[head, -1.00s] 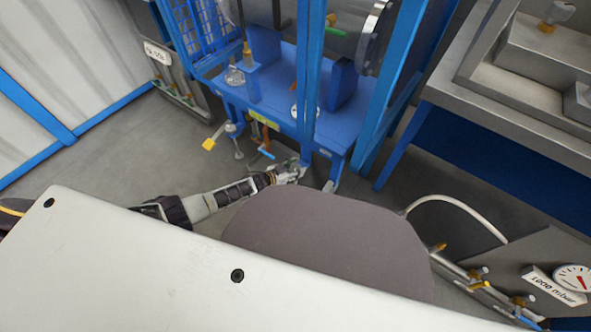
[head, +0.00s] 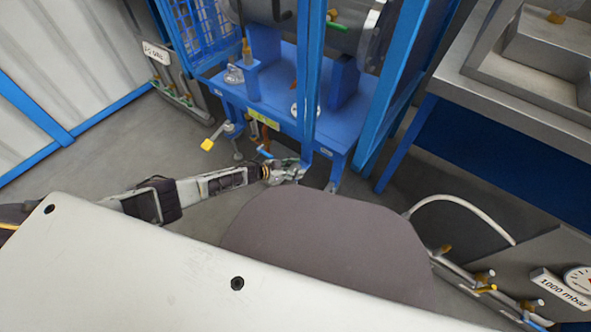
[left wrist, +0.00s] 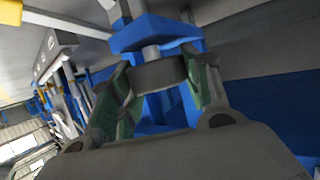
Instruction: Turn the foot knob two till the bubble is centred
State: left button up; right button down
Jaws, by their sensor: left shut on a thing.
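My left gripper (head: 285,172) is low beside the near lower edge of the blue stand (head: 275,100). In the left wrist view its green-padded fingers (left wrist: 160,88) are closed on both sides of a dark grey round foot knob (left wrist: 158,72). A metal stem rises from the knob into a blue block (left wrist: 155,32). In the head view the knob is hidden by the gripper. A small round white thing (head: 297,110) on the stand is partly behind a blue post; I cannot make out a bubble. My right gripper is not in view.
A grey cylindrical shell (head: 340,38) lies over blue saddles on the stand. A yellow-ended handle (head: 207,144) sticks out at left. A steel bench (head: 500,100) stands at right, with a white hose (head: 460,200) and a gauge (head: 580,280) below. Bare floor (head: 120,155) lies at left.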

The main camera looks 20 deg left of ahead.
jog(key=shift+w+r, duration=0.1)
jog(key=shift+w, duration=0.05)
pick_arm(q)
jog(key=o, duration=1)
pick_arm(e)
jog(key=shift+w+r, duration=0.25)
pick_arm(q)
jog(key=shift+a, duration=0.1)
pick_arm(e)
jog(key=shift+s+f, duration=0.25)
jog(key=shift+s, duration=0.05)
pick_arm(q)
jog(key=shift+s, duration=0.1)
jog(key=shift+v, duration=5.85)
